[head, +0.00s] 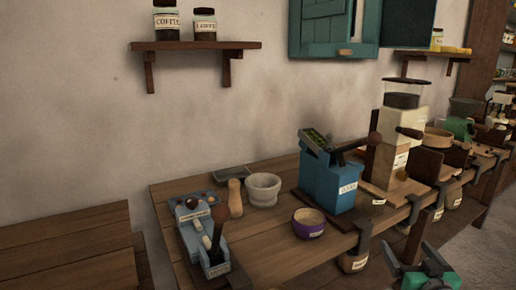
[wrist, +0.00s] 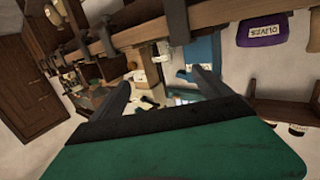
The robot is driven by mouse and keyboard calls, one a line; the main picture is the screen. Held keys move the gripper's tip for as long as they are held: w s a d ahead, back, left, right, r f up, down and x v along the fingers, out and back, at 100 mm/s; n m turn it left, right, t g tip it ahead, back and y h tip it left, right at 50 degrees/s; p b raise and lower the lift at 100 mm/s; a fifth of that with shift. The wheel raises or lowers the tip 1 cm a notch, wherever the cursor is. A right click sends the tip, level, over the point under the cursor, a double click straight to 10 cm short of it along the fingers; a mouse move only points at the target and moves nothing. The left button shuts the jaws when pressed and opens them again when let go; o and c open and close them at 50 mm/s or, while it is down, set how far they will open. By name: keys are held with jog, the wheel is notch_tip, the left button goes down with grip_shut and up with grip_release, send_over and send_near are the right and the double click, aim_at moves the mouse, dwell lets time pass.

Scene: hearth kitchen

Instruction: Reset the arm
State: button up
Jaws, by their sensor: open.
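My gripper (head: 413,258) shows at the bottom right of the head view, green with dark fingers. It is in front of the counter's front edge, apart from the things on it. In the wrist view my gripper (wrist: 163,88) has its two dark fingers spread, with nothing seen between them. The rest of my arm is out of the head view.
The wooden counter (head: 185,184) holds a blue machine (head: 342,188), a cream grinder (head: 385,160), a purple bowl (head: 308,228), a white mortar (head: 263,190) and a blue lever device (head: 196,225). A jar (head: 353,262) hangs below its front edge. A wall shelf (head: 195,45) holds two jars.

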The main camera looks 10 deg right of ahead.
jog(key=w+a+r+n+g+y+p, duration=0.1)
jog(key=w+a+n+g+y+p, duration=0.15)
jog(key=a+p, duration=0.45)
jog(key=w+a+r+n+g+y+p, duration=0.1)
jog(key=w+a+g+y+p, duration=0.15)
jog(key=a, duration=0.75)
jog(key=s+a+r+g+p, duration=0.8)
jog(key=s+a+p, duration=0.4)
jog(key=s+a, duration=0.1)
jog(key=shift+r+m+h, duration=0.3)
jog(key=shift+m+h, duration=0.05)
jog(key=shift+h, duration=0.05)
jog(key=shift+c, duration=0.6)
